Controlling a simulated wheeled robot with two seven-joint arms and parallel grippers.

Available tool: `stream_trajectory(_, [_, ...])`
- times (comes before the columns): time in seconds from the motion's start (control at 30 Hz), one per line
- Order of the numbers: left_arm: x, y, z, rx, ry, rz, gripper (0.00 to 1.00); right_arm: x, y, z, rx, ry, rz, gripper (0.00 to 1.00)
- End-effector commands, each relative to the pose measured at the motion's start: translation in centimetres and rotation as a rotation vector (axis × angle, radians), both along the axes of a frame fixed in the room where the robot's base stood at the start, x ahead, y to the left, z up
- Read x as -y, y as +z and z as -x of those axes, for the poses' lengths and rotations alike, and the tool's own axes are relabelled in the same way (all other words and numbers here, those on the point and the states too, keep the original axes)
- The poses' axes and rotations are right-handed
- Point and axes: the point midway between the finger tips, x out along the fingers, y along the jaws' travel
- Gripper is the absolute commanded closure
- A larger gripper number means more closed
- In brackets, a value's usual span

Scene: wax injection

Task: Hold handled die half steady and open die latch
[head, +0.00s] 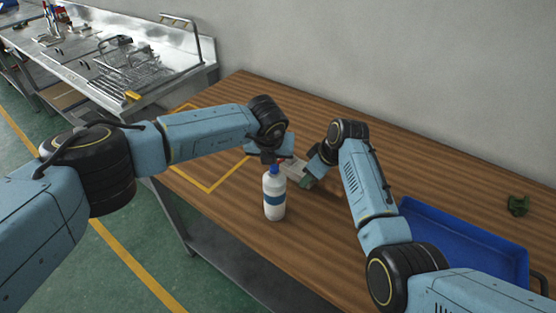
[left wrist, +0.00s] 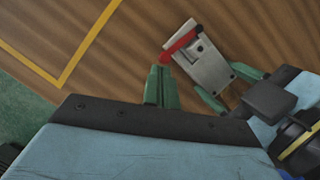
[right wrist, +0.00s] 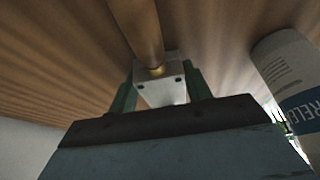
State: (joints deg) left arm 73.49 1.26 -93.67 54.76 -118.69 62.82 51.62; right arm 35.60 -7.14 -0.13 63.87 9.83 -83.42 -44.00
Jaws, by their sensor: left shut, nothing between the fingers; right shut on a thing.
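The grey metal die (left wrist: 208,68) has a red latch (left wrist: 180,42) across one end in the left wrist view. In the head view the die (head: 293,167) is small and partly hidden between my grippers. My right gripper (right wrist: 160,88) is shut on the die, one green finger on each side of the metal block.
A white bottle (head: 274,194) with a blue cap stands close in front of my left gripper; it also shows in the right wrist view (right wrist: 288,75). A blue tray (head: 460,239) lies at right, a small green object (head: 518,205) behind it. Yellow tape (head: 207,188) marks the table's left.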

Motion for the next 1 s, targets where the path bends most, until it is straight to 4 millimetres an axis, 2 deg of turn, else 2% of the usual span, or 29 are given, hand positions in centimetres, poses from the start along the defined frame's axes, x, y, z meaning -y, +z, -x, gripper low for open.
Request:
stream_trajectory(0.4, [-2.2, -0.1, -2.5, 0.001, -0.311, 0.001, 1.00, 0.0, 0.0, 0.0, 0.002, 0.001, 0.000, 0.91])
stream_trajectory(1.0, [-3.1, 0.0, -5.8, 0.001, -0.315, -0.002, 1.00, 0.0, 0.1, 0.0, 0.002, 0.001, 0.000, 0.91])
